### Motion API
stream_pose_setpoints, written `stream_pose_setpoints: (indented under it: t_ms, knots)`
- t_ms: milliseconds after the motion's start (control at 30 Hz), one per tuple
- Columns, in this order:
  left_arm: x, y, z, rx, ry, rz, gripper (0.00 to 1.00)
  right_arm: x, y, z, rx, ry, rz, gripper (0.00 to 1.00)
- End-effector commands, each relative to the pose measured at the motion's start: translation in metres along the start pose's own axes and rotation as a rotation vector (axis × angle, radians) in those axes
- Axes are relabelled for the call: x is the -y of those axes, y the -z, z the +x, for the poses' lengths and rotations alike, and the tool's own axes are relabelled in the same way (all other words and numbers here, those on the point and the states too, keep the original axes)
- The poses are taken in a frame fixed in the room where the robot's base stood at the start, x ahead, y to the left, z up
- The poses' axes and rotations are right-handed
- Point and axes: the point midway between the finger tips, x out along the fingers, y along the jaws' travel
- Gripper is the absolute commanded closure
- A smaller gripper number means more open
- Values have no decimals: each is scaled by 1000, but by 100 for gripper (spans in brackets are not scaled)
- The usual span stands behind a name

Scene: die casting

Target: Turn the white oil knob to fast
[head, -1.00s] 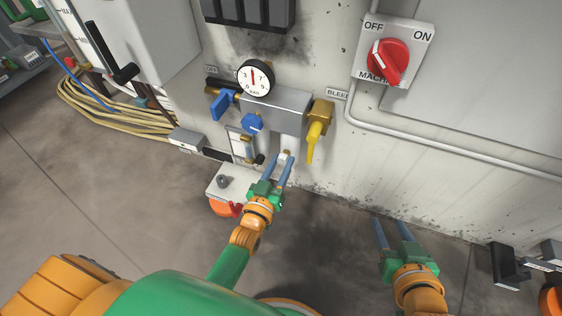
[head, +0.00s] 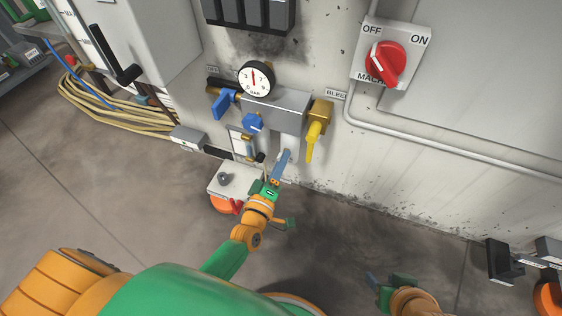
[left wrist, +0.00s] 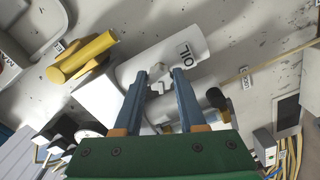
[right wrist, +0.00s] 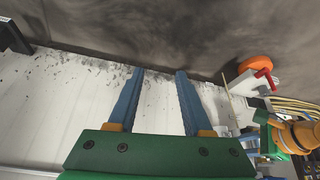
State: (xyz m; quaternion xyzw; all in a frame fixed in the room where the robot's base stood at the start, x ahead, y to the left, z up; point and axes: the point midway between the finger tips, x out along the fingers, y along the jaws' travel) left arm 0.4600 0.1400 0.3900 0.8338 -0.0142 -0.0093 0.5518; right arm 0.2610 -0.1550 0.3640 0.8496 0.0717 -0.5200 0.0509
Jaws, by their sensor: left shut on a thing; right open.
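The small white oil knob (left wrist: 159,72) sits at the end of a white cylinder (left wrist: 185,52) labelled OIL, seen in the left wrist view. My left gripper (left wrist: 158,73) has its two blue fingers on either side of the knob and is shut on it. In the head view my left gripper (head: 284,158) is at the lower end of the white cylinder (head: 291,124), and its fingers hide the knob. Any speed marking on the knob is not readable. My right gripper (right wrist: 159,73) is open and empty; in the head view it (head: 374,281) hangs low at the right.
Above the knob are a pressure gauge (head: 256,78), blue valve handles (head: 223,104) and a yellow bleed handle (head: 314,138). A box with an orange-red part (head: 226,205) stands left of my left gripper. A red machine switch (head: 385,63) is at upper right. Floor between the arms is clear.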

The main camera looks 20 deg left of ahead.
Motion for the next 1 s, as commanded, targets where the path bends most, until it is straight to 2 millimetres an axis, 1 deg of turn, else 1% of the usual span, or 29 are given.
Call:
stream_pose_setpoints:
  t_ms: [100, 267, 600, 800, 1000]
  knots:
    - [1, 0, 0, 1, 1, -104, 100, 0, 6, 1, -31, 0, -2, 50]
    - [1, -1, 0, 1, 0, -257, 100, 2, 22, 2, -108, 1, -6, 50]
    - [2, -1, 0, 1, 1, -553, 100, 5, 68, -3, -329, 6, -16, 50]
    - [2, 0, 0, 1, 2, -679, 100, 7, 92, -10, -453, 9, -22, 50]
    - [1, 0, 0, 1, 2, -763, 100, 9, 108, -17, -537, 12, -25, 50]
